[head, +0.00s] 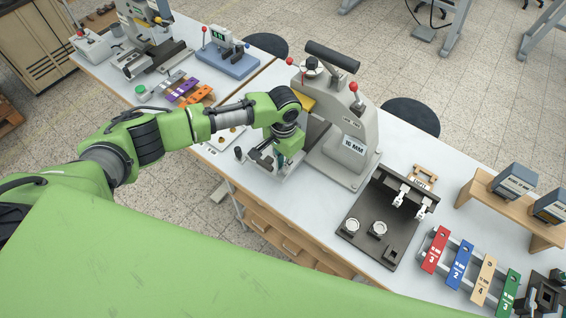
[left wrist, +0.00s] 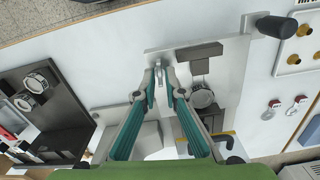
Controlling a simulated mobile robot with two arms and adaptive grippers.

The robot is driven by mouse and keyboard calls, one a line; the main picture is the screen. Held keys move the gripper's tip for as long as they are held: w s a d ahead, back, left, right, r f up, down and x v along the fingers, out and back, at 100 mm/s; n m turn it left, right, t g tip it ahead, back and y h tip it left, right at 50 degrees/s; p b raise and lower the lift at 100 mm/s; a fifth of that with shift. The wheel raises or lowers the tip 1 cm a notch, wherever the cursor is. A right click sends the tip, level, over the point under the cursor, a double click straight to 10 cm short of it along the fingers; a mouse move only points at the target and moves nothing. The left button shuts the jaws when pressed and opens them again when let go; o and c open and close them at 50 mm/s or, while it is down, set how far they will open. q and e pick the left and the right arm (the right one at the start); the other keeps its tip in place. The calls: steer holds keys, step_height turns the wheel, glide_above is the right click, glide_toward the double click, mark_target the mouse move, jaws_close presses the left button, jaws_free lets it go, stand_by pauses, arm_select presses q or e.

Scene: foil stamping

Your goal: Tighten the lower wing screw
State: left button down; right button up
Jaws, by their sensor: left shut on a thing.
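The grey press (head: 345,140), with a "10 MM" label, a black bar on top and red knobs, stands on the white table. My left gripper (head: 264,157) reaches down at its front left foot; my arm hides part of the press. In the left wrist view the two teal fingers of my left gripper (left wrist: 162,78) are closed at their tips on a small grey metal piece, the wing screw (left wrist: 159,68), at the edge of a grey plate (left wrist: 195,35). The fingertips cover most of the screw, so its turn angle cannot be told. My right gripper is not in view.
A black fixture (head: 357,239) with round white parts stands right of the press. Coloured numbered blocks (head: 459,264) and a wooden stand (head: 478,196) with grey boxes are farther right. A lever with a black knob (left wrist: 277,26) sticks out near my left gripper.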

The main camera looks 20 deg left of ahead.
arm_select(q)
steer(key=m, duration=0.4)
steer(key=shift+m, duration=0.4)
steer(key=m, duration=0.4)
steer(key=shift+s+d, duration=0.1)
steer(key=m, duration=0.4)
steer(key=shift+s+r+m, duration=0.1)
steer(key=shift+m, duration=1.7)
steer(key=c, duration=2.4)
jaws_free()
steer(key=shift+c, duration=0.2)
step_height(320, 180, up, 12)
